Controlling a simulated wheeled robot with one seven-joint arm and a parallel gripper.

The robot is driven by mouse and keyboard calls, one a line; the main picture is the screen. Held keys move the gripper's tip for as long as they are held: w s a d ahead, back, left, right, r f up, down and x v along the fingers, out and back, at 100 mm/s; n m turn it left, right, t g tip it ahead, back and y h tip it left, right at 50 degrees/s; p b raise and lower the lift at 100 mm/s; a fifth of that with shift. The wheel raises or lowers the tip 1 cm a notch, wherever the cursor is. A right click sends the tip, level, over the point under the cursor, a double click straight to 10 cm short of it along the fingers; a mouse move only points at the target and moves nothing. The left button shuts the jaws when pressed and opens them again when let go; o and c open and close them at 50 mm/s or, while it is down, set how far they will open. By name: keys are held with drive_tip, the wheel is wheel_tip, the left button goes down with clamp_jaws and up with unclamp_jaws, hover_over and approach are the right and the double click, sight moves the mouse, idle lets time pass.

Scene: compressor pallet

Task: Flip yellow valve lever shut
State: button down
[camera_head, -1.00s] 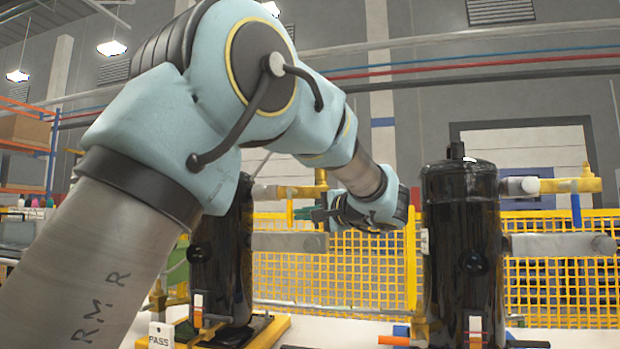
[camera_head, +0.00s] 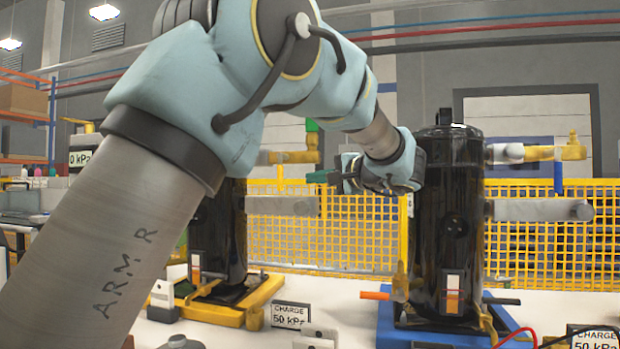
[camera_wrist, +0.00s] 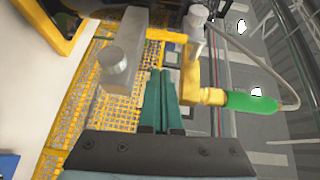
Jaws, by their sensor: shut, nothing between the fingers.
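The yellow valve lever (camera_head: 281,179) hangs down from the yellow valve (camera_head: 292,157) on the left black compressor (camera_head: 218,235) in the head view. In the wrist view, which is turned sideways, the lever (camera_wrist: 163,35) points left from the yellow valve body (camera_wrist: 190,68), and a green cap (camera_wrist: 250,103) sticks out to the right. My gripper (camera_head: 314,177) is shut and empty, to the right of the lever in the head view. In the wrist view its fingertips (camera_wrist: 160,72) point toward the lever, with a visible gap.
A grey pipe stub (camera_head: 283,206) juts out below the lever; it also shows in the wrist view (camera_wrist: 118,66). The right compressor (camera_head: 447,215) stands on a blue base and carries a similar valve with a blue lever (camera_head: 558,177). A yellow mesh fence (camera_head: 350,235) runs behind.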

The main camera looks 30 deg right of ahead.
drive_tip(key=v, duration=0.8)
drive_tip(key=shift+f, duration=0.3)
